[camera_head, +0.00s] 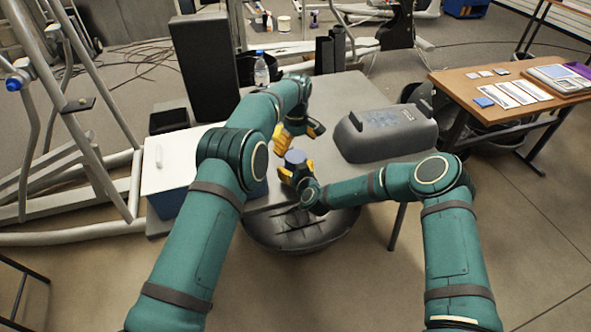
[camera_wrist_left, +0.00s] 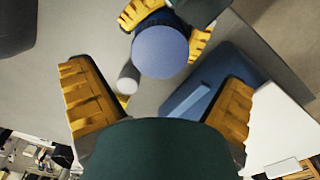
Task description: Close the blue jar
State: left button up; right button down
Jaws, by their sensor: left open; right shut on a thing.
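The blue jar (camera_head: 296,157) is held upright above the near part of the grey table. In the left wrist view a flat, paler blue round top (camera_wrist_left: 160,52) covers the darker body. I cannot tell whether it is fastened. My right gripper (camera_head: 291,173) is shut on the jar, with yellow fingers on both sides of it in the left wrist view. My left gripper (camera_head: 299,131) is open and empty, just above and beyond the jar. Its two fingers are spread wide in its wrist view (camera_wrist_left: 157,75), with the jar ahead of them, apart from both.
A blue box with a white lid (camera_head: 168,165) stands left of my left arm. A dark grey case (camera_head: 385,132) lies on the table (camera_head: 345,92) at right. A water bottle (camera_head: 261,70) and black upright panels stand at the back. A black round seat (camera_head: 300,232) is below the near edge.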

aim_at(296, 156)
pick_arm(q)
notch_tip(296, 156, down, 6)
jog(key=shift+r, duration=0.15)
dwell(0.3)
jog(key=c, duration=1.3)
jog(key=shift+o, duration=0.2)
jog(key=m, duration=0.3)
jog(key=shift+m, duration=0.3)
jog(key=m, duration=0.3)
jog(key=shift+m, duration=0.4)
jog(key=m, duration=0.6)
